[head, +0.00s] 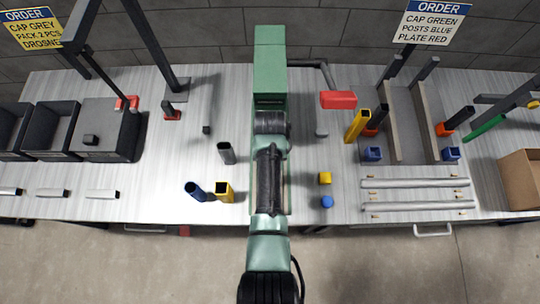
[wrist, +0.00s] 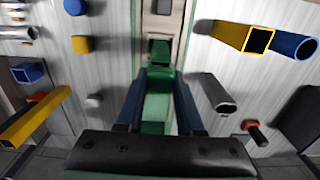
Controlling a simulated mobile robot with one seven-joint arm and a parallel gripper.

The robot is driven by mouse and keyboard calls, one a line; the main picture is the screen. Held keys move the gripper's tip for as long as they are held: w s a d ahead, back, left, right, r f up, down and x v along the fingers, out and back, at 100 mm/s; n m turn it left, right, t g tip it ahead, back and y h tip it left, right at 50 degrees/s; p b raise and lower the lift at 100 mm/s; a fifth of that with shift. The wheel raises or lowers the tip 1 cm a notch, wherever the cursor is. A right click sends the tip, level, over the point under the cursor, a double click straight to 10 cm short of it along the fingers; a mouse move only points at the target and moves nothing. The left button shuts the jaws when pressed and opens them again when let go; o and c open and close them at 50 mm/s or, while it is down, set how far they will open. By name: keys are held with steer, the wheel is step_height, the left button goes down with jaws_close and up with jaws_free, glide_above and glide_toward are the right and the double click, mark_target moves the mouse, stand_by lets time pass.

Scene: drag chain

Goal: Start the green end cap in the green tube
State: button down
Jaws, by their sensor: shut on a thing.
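My gripper (wrist: 158,78) shows in the wrist view as two dark blue fingers, shut on a bright green piece (wrist: 157,105) that I take for the green end cap. Just past the fingertips is a darker green square form (wrist: 159,50), which looks like the green tube. The fingers crowd the spot, so I cannot tell whether cap and tube touch or line up. In the head view my own green arm covers this spot and hides the gripper, cap and tube.
A yellow cap (head: 325,178) and a blue cap (head: 327,202) lie to the right. A blue tube (head: 195,191), a yellow tube (head: 224,191) and a grey tube (head: 226,153) stand to the left. Black bins (head: 50,128) are farther left.

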steer(key=shift+f+b, duration=0.35)
steer(key=shift+f, duration=0.15)
steer(key=shift+r, duration=0.15)
steer(key=shift+r+p, duration=0.4)
steer(key=shift+p, duration=0.2)
stand_by(1.3)
steer(key=shift+f, duration=0.5)
steer(key=shift+c, duration=2.3)
jaws_free()
step_height(320, 180, up, 13)
steer(key=b, duration=0.2)
steer(key=shift+b, duration=0.3)
